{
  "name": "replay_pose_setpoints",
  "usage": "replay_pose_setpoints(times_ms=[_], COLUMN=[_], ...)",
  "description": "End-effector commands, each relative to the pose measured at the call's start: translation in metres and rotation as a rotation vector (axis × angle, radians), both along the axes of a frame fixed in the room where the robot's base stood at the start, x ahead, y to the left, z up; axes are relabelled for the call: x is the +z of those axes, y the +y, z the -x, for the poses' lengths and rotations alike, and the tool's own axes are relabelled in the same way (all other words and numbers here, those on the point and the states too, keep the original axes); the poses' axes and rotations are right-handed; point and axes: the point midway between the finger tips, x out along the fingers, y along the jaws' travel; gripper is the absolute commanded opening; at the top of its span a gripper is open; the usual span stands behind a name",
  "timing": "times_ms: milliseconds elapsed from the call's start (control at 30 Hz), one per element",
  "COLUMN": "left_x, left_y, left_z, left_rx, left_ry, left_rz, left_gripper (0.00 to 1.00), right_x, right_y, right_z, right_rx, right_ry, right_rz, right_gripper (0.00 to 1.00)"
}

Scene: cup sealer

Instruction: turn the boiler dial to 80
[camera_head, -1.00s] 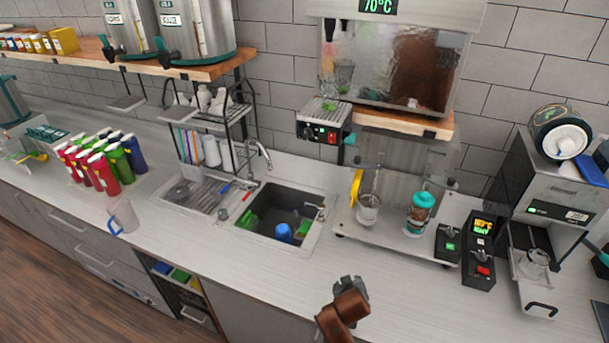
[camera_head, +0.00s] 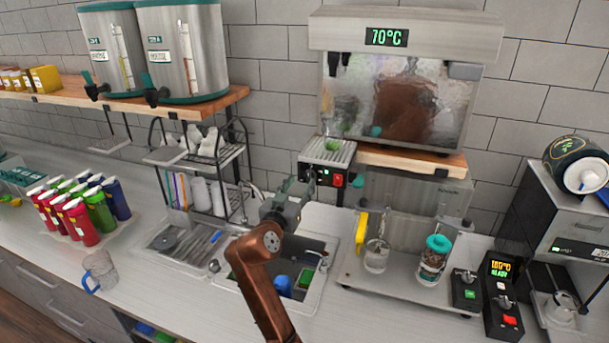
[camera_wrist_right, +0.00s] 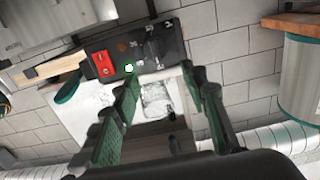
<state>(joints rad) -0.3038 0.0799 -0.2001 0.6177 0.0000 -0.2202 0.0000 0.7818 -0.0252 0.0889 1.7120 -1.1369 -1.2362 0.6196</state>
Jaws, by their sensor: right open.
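The boiler (camera_head: 400,95) is a steel unit with a glass front on the wall; its display (camera_head: 387,37) reads 70°C. A small black control panel (camera_head: 336,180) hangs below left, with a red switch and a lit indicator. In the right wrist view the dark dial (camera_wrist_right: 153,48) shows on the panel (camera_wrist_right: 112,60), beside the green light and red switch. My right gripper (camera_head: 303,190) is just in front of the panel's left part, hiding much of the dial in the head view. In the wrist view its fingers (camera_wrist_right: 160,88) are apart, empty, with the dial ahead. My left gripper is not in view.
A drip grate (camera_head: 327,150) sits above the panel, and a wooden shelf (camera_head: 415,160) is to its right. A dish rack (camera_head: 200,155) stands left of my right arm. The sink (camera_head: 325,262) and a sealer stand with cups (camera_head: 434,260) are below.

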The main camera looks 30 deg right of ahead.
Motion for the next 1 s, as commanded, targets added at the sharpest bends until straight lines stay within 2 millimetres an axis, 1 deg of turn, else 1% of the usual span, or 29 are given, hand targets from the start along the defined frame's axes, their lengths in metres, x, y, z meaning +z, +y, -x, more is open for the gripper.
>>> replay_pose_setpoints(times_ms=[33, 100, 200, 300, 400, 533, 733, 1000], left_x=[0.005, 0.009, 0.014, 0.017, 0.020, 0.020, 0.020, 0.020], left_y=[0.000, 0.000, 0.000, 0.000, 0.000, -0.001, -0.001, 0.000], left_z=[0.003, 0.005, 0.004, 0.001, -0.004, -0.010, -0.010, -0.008], left_rx=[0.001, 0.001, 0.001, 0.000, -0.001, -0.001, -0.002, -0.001], left_ry=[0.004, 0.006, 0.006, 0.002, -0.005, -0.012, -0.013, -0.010], left_rz=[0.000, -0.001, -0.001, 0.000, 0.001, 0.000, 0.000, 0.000], left_gripper=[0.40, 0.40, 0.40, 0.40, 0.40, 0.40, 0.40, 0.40], right_x=[0.002, 0.003, 0.002, 0.002, 0.001, 0.000, -0.001, -0.001], right_y=[-0.009, -0.018, -0.030, -0.037, -0.042, -0.044, -0.043, -0.043], right_z=[-0.005, -0.012, -0.022, -0.030, -0.035, -0.038, -0.039, -0.039], right_rx=[-0.005, -0.003, -0.004, -0.001, 0.000, 0.002, 0.003, 0.004], right_ry=[0.003, 0.003, 0.003, 0.003, 0.002, 0.001, 0.002, 0.002], right_rz=[0.001, 0.003, 0.001, 0.001, 0.001, 0.000, -0.001, -0.001], right_gripper=[0.40, 0.40, 0.40, 0.40, 0.40, 0.40, 0.40, 0.21])
